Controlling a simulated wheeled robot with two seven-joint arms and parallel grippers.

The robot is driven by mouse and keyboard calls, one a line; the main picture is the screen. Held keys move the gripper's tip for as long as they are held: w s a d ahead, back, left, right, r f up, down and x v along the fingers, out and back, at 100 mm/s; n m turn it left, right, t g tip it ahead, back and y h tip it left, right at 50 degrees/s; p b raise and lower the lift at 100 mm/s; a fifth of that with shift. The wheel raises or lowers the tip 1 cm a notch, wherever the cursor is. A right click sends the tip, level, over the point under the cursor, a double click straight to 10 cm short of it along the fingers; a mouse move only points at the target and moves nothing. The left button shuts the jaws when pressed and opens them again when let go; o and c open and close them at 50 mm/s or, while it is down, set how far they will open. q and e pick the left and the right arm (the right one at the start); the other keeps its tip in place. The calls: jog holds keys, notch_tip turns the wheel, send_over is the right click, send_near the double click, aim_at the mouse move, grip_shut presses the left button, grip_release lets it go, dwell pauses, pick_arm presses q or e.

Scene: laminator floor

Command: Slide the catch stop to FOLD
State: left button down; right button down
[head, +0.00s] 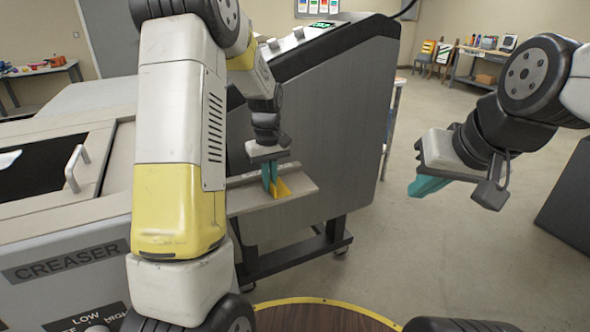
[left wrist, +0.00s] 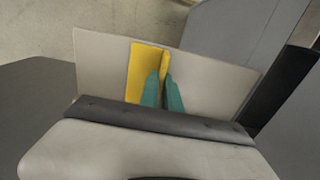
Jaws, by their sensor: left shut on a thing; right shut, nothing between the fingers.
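The catch stop is a yellow bracket (head: 282,188) on a pale catch tray (head: 245,199) that sticks out of the grey machine. In the left wrist view the stop (left wrist: 141,72) has a flat plate and an upright fin, and stands on the tray (left wrist: 100,62). My left gripper (head: 269,180) points down over the tray, its teal fingers shut on the fin; the fingers (left wrist: 162,92) also show in the left wrist view. Lettering along the tray's back edge is partly hidden by the gripper and too small to read. My right gripper (head: 428,187) is shut and empty, out at the right.
The grey laminator body (head: 330,120) rises behind the tray. A creaser (head: 70,262) with a handle and a knob stands at the left. A round wooden top with a yellow rim (head: 325,318) is at the bottom. Open floor lies at the right.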

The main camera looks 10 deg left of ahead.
pick_arm(q)
jog(key=shift+s+a, duration=0.5)
jog(key=shift+a, duration=0.3)
jog(key=shift+s+a, duration=0.45)
jog(key=shift+a, duration=0.3)
jog(key=c, duration=1.6)
grip_release()
jog(key=shift+s+a, duration=0.1)
jog(key=shift+o, duration=0.2)
jog(key=shift+r, duration=0.2)
notch_tip(320, 180, up, 7)
jog(key=shift+r, duration=0.2)
